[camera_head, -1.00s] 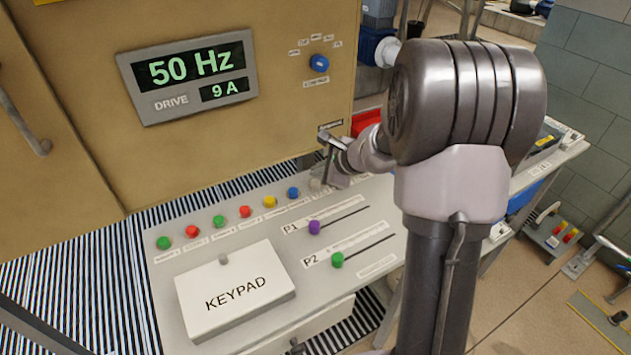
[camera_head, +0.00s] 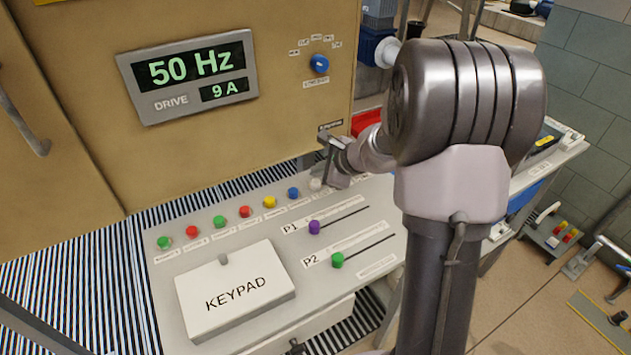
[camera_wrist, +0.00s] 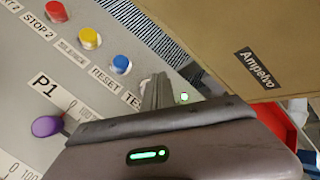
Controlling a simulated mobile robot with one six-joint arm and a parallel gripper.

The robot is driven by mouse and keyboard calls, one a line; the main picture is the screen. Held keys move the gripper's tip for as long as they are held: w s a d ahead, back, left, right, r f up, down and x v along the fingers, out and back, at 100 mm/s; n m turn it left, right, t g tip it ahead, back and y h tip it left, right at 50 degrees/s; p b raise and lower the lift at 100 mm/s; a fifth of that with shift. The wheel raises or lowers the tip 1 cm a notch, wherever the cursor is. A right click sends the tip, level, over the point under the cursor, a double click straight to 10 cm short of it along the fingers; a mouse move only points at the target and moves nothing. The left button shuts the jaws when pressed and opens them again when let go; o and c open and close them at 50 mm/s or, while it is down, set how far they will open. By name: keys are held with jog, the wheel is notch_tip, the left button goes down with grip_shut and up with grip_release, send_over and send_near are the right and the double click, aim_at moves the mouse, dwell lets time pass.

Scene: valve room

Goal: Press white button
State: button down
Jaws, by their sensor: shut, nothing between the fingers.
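The white button (camera_head: 316,184) is at the right end of the button row on the grey control panel (camera_head: 215,242). My gripper (camera_head: 332,180) is shut and empty, pointing down just to the right of the button in the head view. In the wrist view my shut fingers (camera_wrist: 158,88) are beside the "TEST" label and hide most of the white button. Whether the fingertips touch the button cannot be told.
Blue (camera_head: 293,193), yellow (camera_head: 269,202), red and green buttons continue the row leftward. A purple slider knob (camera_head: 314,227), a green slider knob (camera_head: 337,260) and a keypad box (camera_head: 237,290) are nearer. The tan cabinet (camera_head: 290,120) rises behind.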

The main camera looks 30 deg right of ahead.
aim_at(318, 184)
jog(key=shift+f, duration=0.15)
jog(key=shift+f+b, duration=0.25)
jog(key=shift+b, duration=0.3)
jog(key=shift+f+b, duration=0.5)
jog(key=shift+b, duration=0.05)
dwell(0.5)
dwell(0.3)
jog(key=shift+r+p, duration=0.7)
jog(key=shift+r, duration=0.2)
notch_tip(318, 184, up, 5)
jog(key=p, duration=0.4)
jog(key=shift+r, duration=0.1)
